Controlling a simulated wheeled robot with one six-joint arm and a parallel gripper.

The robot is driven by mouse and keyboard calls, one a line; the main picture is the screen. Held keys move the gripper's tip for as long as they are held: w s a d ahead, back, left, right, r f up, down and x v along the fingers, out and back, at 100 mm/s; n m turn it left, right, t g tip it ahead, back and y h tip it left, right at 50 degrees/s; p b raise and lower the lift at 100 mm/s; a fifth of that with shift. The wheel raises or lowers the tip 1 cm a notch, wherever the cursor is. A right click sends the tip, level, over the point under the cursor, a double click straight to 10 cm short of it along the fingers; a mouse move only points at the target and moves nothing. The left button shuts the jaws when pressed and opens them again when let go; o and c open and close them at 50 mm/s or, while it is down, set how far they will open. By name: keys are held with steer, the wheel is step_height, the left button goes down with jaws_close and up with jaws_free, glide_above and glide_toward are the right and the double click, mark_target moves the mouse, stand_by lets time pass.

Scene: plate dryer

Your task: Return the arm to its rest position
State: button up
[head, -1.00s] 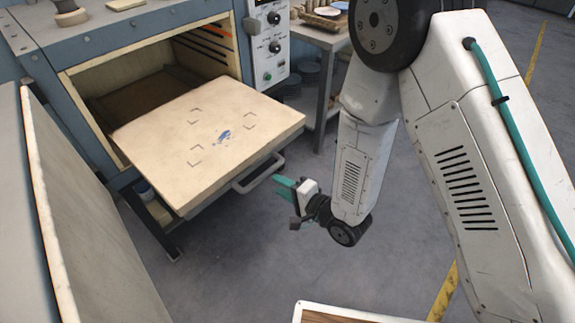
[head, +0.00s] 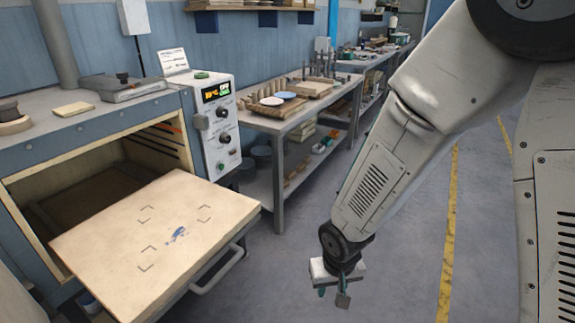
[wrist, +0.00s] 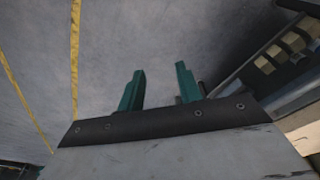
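My gripper (head: 334,292) hangs low over the grey floor in the head view, right of the dryer's pulled-out shelf and clear of it. In the wrist view, its two green fingers (wrist: 160,88) stand apart with only floor between them. My gripper is open and empty. The arm comes down from the upper right of the head view, bent at the elbow.
The dryer (head: 95,130) is open, its pale shelf (head: 160,235) slid out with a handle (head: 218,272) in front. A workbench (head: 300,120) with plates and wooden pieces stands behind. The floor (head: 410,240) is free on the right.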

steer(key=s+d+r, duration=0.5)
steer(key=r, duration=0.4)
steer(key=s+d+r+m, duration=0.1)
steer(key=s+d+r, duration=0.4)
steer(key=r, duration=0.4)
steer(key=s+d+r+m, duration=0.1)
steer(key=s+d+r, duration=0.5)
steer(key=r, duration=0.4)
steer(key=shift+s, duration=0.6)
